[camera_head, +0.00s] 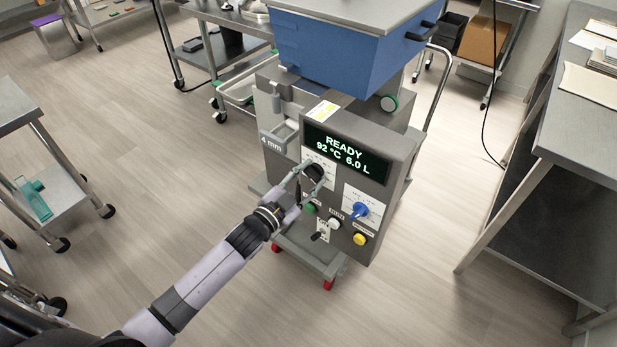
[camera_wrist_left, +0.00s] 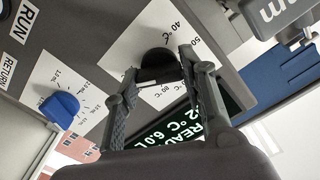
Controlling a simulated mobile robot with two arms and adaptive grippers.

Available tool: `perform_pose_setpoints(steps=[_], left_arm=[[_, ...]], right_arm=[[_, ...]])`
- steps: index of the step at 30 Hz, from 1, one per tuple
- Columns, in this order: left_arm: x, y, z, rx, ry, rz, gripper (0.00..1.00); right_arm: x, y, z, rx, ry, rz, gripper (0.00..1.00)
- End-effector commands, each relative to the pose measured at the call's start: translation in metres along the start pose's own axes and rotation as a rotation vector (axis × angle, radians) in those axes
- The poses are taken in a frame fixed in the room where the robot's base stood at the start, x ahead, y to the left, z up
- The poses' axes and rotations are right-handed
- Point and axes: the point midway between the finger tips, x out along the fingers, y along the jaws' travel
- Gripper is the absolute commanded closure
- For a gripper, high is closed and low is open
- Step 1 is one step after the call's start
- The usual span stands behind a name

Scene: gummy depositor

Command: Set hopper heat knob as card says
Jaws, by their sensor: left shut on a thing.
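The black heat knob (camera_head: 314,171) is on the front panel of the depositor (camera_head: 385,142), over a white dial plate. In the left wrist view the knob (camera_wrist_left: 155,62) sits between my fingertips, with 40 °C, 50 and 80 printed around it. My left gripper (camera_head: 307,181) is shut on the knob. The display (camera_head: 346,153) reads READY, 92 °C, 6.0 L. A small card (camera_head: 323,111) with colour on it lies on the machine's top ledge; its text is too small to read. My right gripper is not in view.
A blue knob (camera_head: 361,211) is to the right of the black one. Green, white and yellow buttons (camera_head: 360,239) and a small lever sit below. A blue hopper (camera_head: 340,50) stands above the panel.

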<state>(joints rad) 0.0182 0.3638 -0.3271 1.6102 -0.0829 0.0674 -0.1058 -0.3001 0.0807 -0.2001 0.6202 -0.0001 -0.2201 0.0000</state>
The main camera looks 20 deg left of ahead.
Motion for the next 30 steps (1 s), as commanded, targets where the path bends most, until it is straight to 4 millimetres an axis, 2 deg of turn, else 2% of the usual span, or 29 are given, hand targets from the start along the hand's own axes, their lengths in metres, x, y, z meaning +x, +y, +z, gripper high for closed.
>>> perform_pose_setpoints(steps=[4,5,13,24,30], left_arm=[[-0.001,0.002,0.003,0.003,-0.006,0.003,0.90],[-0.001,0.002,0.003,0.003,-0.006,0.003,0.61],[0.000,0.001,0.001,0.001,-0.003,0.002,0.43],[-0.003,0.000,0.001,0.000,-0.001,0.001,0.42],[-0.028,0.001,0.001,0.001,-0.003,0.003,0.42]], right_arm=[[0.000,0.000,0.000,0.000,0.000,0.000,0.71],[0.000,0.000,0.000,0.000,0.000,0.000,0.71],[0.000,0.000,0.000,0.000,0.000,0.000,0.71],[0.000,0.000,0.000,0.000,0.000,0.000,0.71],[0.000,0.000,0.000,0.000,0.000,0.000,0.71]])
